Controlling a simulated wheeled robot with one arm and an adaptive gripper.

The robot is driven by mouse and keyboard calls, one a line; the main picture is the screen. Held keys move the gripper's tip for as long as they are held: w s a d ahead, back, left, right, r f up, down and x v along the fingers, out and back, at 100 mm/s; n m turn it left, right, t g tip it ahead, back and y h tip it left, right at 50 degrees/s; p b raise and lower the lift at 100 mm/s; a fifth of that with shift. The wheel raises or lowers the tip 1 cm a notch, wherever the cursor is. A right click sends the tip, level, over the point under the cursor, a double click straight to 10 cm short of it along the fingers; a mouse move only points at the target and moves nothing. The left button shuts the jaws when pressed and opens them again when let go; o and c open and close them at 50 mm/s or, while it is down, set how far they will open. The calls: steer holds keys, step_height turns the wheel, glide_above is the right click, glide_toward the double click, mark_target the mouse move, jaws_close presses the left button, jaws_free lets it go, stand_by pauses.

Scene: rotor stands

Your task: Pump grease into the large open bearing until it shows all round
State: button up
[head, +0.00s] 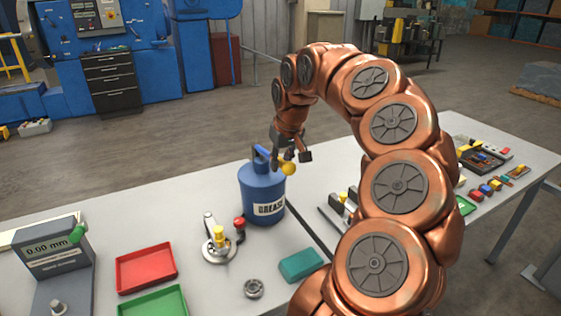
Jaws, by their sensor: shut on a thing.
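A blue grease canister (262,195), labelled GREASE, stands upright on the table. A blue pump handle with a yellow round knob (289,169) extends from its top. My gripper (291,157) is at the handle on the canister's upper right and is shut on it; its fingers hide part of the handle. A small grey ring like a bearing (253,288) lies flat on the table in front of the canister, well apart from my gripper. Grease on it cannot be made out. A round metal fixture (219,248) with a yellow top and a red knob beside it stands left of it.
A red tray (146,268), a green tray (155,302) and a gauge reading 0.00 mm (52,255) are at the left. A teal block (301,264) lies near the bearing. Several small parts and tools lie at the right, beyond my arm.

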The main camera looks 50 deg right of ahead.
steer(key=shift+c, duration=0.7)
steer(key=shift+f, duration=0.1)
